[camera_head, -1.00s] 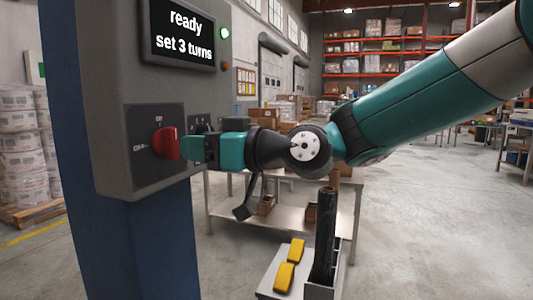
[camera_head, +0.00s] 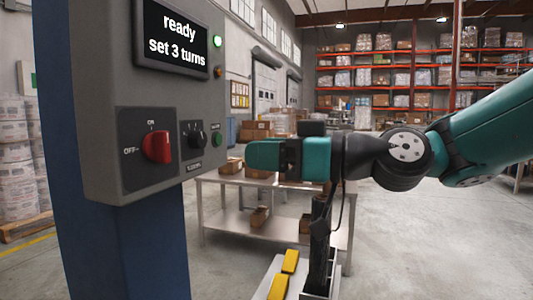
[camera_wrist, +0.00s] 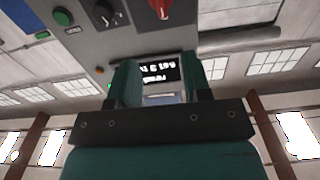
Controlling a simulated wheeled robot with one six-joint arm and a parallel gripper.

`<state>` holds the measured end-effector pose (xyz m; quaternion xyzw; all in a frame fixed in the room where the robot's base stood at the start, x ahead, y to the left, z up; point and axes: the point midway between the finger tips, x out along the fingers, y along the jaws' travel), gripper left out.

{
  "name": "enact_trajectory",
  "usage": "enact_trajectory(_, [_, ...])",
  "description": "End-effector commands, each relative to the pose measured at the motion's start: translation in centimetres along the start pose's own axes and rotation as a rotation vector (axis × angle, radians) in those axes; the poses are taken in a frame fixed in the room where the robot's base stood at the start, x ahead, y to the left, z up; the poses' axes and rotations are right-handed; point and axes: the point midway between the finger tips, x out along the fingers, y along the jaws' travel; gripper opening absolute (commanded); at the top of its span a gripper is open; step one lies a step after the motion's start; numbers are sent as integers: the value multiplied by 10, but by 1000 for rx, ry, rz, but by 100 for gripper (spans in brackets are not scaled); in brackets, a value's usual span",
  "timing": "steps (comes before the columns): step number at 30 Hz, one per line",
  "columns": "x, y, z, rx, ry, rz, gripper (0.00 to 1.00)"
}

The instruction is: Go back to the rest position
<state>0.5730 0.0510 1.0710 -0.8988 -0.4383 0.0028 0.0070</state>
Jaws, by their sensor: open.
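My gripper (camera_head: 268,154) is to the right of the grey control box (camera_head: 98,120), apart from it, with nothing between its fingers. In the wrist view my gripper (camera_wrist: 160,85) is open and empty, facing the box. The red switch knob (camera_head: 157,147) sits on the box between OFF and ON labels; its handle looks close to upright. It also shows at the top of the wrist view (camera_wrist: 160,6). The screen (camera_head: 175,38) reads "ready" and "set 3 turns", with a lit green lamp (camera_head: 217,41) beside it. A black dial (camera_head: 195,137) is right of the red knob.
A metal table (camera_head: 232,226) with open brown boxes stands behind my gripper. Stacked white goods (camera_head: 14,150) stand at the left, and orange racks (camera_head: 400,75) at the back. The floor at right is open.

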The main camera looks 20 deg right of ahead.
Motion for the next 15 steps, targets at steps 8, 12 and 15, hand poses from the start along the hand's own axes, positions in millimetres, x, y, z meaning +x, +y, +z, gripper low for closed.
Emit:
enact_trajectory(8, [4, -11, 14, 23, -66, -28, 45])
enact_trajectory(12, [4, -51, 69, 115, -342, -104, 45])
enact_trajectory(15, [-14, -82, 119, 204, -617, -127, 45])
